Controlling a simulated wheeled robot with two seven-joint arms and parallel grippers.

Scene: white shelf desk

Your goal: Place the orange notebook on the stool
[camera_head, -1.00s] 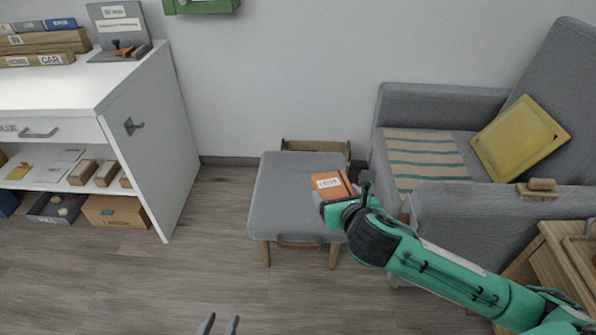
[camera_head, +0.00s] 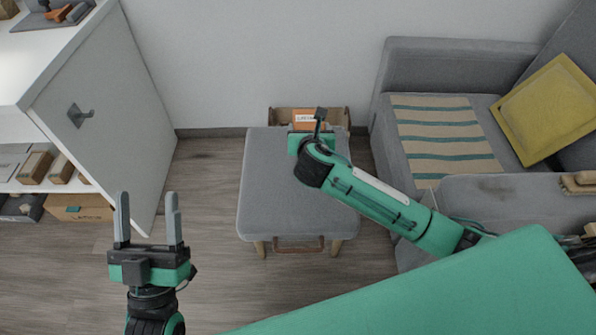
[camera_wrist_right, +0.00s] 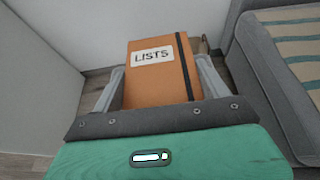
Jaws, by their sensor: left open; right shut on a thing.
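The orange notebook (camera_head: 304,115) shows beyond my right gripper (camera_head: 304,130) in the head view, above the far edge of the grey stool (camera_head: 270,190). In the right wrist view the notebook (camera_wrist_right: 158,88) has a white "LISTS" label and a dark strap, and sits between the two fingers of my right gripper (camera_wrist_right: 160,85), which is shut on it. The gripper hides the notebook's near end. I cannot tell whether it touches the stool. My left gripper (camera_head: 148,218) is open and empty, over the floor left of the stool.
A wooden box (camera_head: 340,115) stands on the floor behind the stool, by the wall. A grey armchair (camera_head: 425,85) with a yellow cushion (camera_head: 545,110) is at the right. A white desk (camera_head: 100,110) stands at the left. Floor between desk and stool is clear.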

